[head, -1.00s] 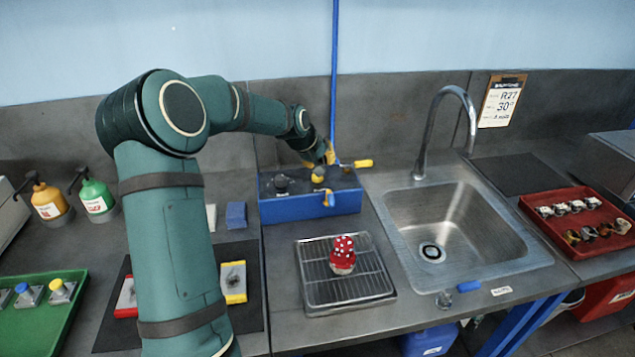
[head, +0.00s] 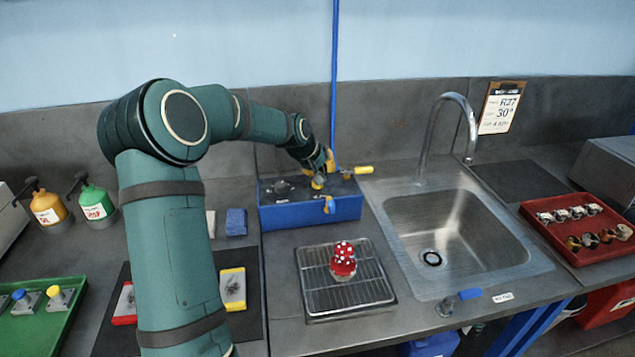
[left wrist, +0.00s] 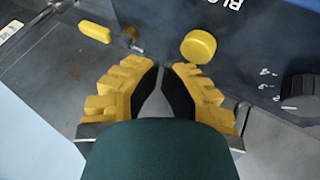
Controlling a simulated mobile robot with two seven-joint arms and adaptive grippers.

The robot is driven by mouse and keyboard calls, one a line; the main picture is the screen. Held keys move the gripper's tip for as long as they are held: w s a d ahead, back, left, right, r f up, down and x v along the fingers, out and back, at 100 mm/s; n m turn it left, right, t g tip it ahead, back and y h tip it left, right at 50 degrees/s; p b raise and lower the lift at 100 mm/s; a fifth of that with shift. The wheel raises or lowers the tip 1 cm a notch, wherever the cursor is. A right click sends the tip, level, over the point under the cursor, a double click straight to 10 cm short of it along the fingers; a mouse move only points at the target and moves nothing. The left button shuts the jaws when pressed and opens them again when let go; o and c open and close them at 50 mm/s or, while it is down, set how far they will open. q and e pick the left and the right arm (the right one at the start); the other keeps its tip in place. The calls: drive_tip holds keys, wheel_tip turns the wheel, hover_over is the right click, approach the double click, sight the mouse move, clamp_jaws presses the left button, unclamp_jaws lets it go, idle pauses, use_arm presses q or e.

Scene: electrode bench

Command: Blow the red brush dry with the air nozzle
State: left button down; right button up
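The red brush (head: 343,261), red with white dots, stands on a wire rack tray (head: 372,287). My left gripper (head: 322,171) is at the blue box (head: 290,214) behind the rack, far from the brush. In the left wrist view its yellow fingers (left wrist: 161,68) have tips nearly together, with nothing seen between them. A round yellow knob (left wrist: 198,47) lies just beyond the tips; I cannot tell whether they touch it. My right gripper is not in view.
A sink (head: 500,265) with a tall tap (head: 428,140) lies to the right. A red tray (head: 545,232) is beyond it, a green tray (head: 75,310) far left.

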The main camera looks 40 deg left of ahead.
use_arm(q)
drive_tip(key=shift+f, duration=0.15)
idle(0.4)
drive_tip(key=shift+f+b, duration=0.3)
drive_tip(key=shift+f+b, duration=0.45)
drive_tip(key=shift+f, duration=0.2)
idle(0.8)
idle(0.4)
drive_tip(key=shift+r+p, duration=0.65)
drive_tip(key=shift+r, duration=0.45)
drive_tip(key=shift+r, duration=0.1)
drive_tip(key=shift+r+p, duration=1.7)
drive_tip(key=shift+r, duration=0.75)
